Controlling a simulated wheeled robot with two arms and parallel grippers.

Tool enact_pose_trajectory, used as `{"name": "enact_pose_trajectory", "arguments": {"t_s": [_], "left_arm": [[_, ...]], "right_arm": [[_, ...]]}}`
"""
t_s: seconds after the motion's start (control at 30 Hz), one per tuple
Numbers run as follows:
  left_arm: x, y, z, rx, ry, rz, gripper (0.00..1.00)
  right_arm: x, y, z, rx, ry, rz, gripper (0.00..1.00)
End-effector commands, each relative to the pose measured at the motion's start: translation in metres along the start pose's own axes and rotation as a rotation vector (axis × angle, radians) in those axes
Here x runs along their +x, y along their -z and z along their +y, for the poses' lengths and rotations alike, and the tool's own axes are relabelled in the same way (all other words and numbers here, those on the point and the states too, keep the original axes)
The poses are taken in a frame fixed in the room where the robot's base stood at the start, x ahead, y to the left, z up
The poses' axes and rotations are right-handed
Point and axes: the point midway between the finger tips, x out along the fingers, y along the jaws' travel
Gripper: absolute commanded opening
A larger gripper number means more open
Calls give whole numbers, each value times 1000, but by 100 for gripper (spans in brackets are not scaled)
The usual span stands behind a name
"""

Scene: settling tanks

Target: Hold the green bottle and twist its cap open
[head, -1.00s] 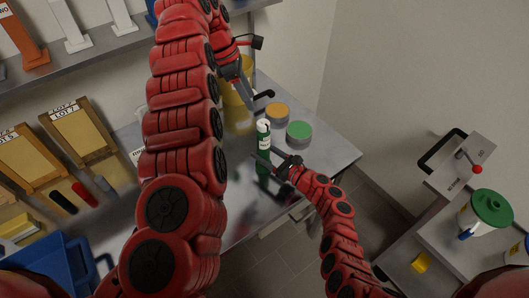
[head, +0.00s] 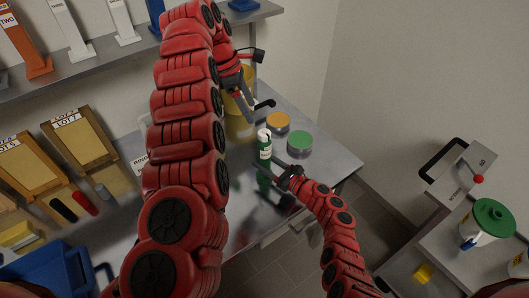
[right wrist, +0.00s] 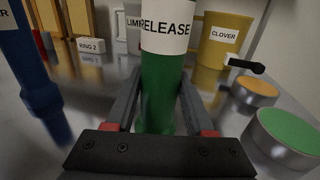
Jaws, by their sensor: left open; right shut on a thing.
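The green bottle (head: 265,152) stands upright over the grey bench, with a white cap (head: 263,134) on top. In the right wrist view the green bottle (right wrist: 160,85) has a white label reading "RELEASE"; its cap is out of that picture. My right gripper (head: 275,164) is shut on the bottle's body, one finger on each side in the right wrist view (right wrist: 160,110). My left gripper (head: 258,108) is open and empty, above and behind the cap and apart from it in the head view. I cannot tell whether the bottle's base touches the bench.
An orange-topped tin (head: 278,123) and a green-topped tin (head: 299,144) stand right of the bottle. A yellow container (head: 239,127) labelled "CLOVER" (right wrist: 223,38) stands behind. A blue bin (head: 58,272) is front left. The bench's right end is clear.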

Motion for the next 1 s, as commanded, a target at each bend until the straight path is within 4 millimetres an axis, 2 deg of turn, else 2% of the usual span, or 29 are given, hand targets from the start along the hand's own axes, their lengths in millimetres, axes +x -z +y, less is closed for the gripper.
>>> {"name": "enact_pose_trajectory", "arguments": {"t_s": [0.17,0.33,0.5,0.63,0.77,0.87,1.0], "left_arm": [[36,31,8,173,-18,112,80],[76,82,15,484,-9,320,80],[97,129,20,837,56,563,80],[102,156,20,1118,165,756,80],[97,171,21,1407,314,954,80],[90,173,22,1626,464,1107,80],[79,160,20,1920,728,1319,80]], "right_arm": [[0,0,0,0,0,0,0],[0,0,0,0,0,0,0],[0,0,0,0,0,0,0],[0,0,0,0,0,0,0],[0,0,0,0,0,0,0],[0,0,0,0,0,0,0],[0,0,0,0,0,0,0]]}}
